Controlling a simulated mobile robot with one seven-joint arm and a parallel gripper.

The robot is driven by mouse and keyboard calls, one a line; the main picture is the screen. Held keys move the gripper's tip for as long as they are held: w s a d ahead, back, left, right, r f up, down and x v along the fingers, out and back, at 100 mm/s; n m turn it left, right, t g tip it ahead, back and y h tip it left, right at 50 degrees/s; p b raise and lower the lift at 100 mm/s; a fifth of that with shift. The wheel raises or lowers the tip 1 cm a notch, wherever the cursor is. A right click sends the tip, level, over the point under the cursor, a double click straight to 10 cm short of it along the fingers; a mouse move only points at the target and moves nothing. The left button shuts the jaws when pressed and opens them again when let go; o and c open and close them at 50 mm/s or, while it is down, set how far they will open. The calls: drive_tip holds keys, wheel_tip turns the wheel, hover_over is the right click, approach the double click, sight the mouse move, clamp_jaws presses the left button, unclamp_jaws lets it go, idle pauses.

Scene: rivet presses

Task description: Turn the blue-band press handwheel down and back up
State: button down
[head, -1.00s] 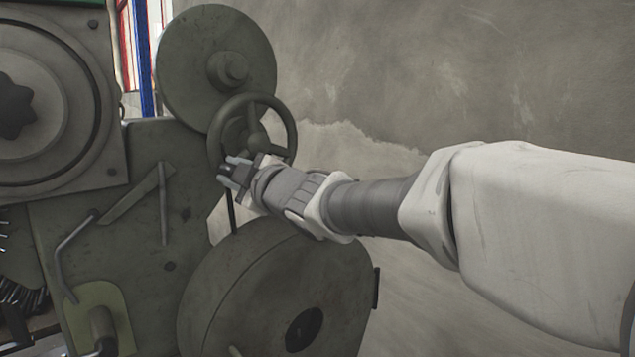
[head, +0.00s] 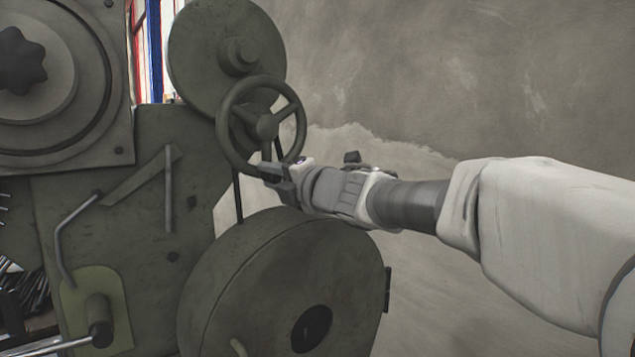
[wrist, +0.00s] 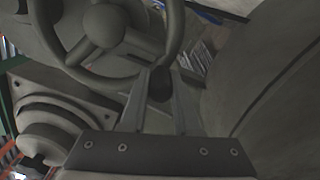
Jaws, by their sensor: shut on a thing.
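The dark green press handwheel (head: 267,125) has a round rim, spokes and a central hub, and stands out from the press beside a large upper disc. My gripper (head: 272,172) is at the bottom of its rim, shut on it. In the wrist view, the handwheel's hub (wrist: 103,27) is at upper left, and my gripper's two fingers (wrist: 162,78) meet the lower rim. The gripped stretch of rim is partly hidden by the fingers. No blue band shows on the press in these views.
The press body (head: 140,200) stands to the left, with a bent lever rod (head: 75,230) on it. A large round drum (head: 280,285) bulges just below my gripper.

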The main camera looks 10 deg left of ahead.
drive_tip(key=w+n, duration=0.1)
drive_tip(key=d+n+b, duration=0.1)
drive_tip(key=shift+w+d+f+n, duration=0.3)
drive_tip(key=shift+w+n, duration=0.1)
drive_tip(key=n, duration=0.1)
drive_tip(key=w+d+n, duration=0.1)
drive_tip(key=shift+w+d+r+n+b, duration=0.2)
drive_tip(key=shift+w+n+b, duration=0.1)
drive_tip(key=shift+b, duration=0.1)
drive_tip(key=shift+w+d+r+n, duration=0.35)
drive_tip(key=shift+w+n, duration=0.1)
drive_tip(key=shift+n, duration=0.4)
drive_tip(key=shift+w+d+r+n, duration=0.4)
drive_tip(key=shift+n, duration=0.5)
drive_tip(key=shift+w+d+r+n, duration=0.35)
drive_tip(key=shift+w+n, duration=0.1)
drive_tip(key=shift+n, duration=0.4)
drive_tip(key=shift+r, duration=0.1)
drive_tip(key=c, duration=0.7)
unclamp_jaws()
drive_tip(key=shift+o, duration=0.2)
